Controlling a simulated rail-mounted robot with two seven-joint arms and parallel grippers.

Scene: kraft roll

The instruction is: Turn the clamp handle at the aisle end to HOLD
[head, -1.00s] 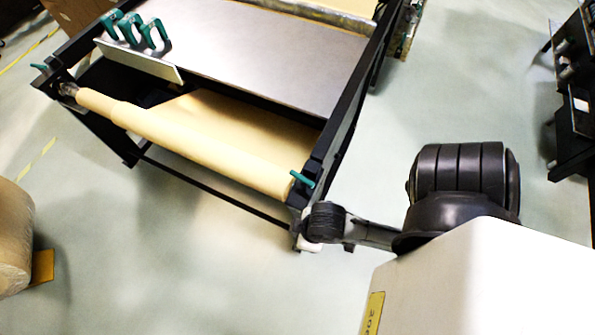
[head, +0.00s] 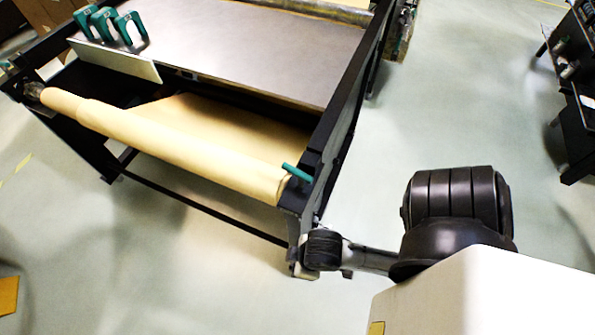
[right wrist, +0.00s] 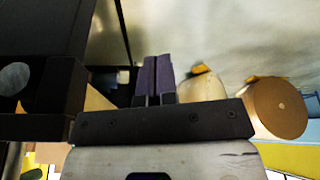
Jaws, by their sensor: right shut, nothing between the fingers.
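A teal clamp handle (head: 298,173) sits on the black frame at the right end of the long kraft roll (head: 175,146). Another teal handle (head: 7,67) is at the roll's left end, at the picture edge. I cannot read any HOLD mark. My right arm's wrist end is beside the frame's right corner post, below the right handle and apart from it; the fingers are hidden in the head view. In the right wrist view my right gripper (right wrist: 153,80) is shut and empty, with dark purple fingers together. My left gripper is not in view.
The black-framed table has a grey metal top (head: 250,45) with several teal clamps (head: 128,27) along its near left edge. The right wrist view shows black frame parts (right wrist: 40,95) close at left and a kraft roll (right wrist: 278,108) at right. Open floor lies in front and right.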

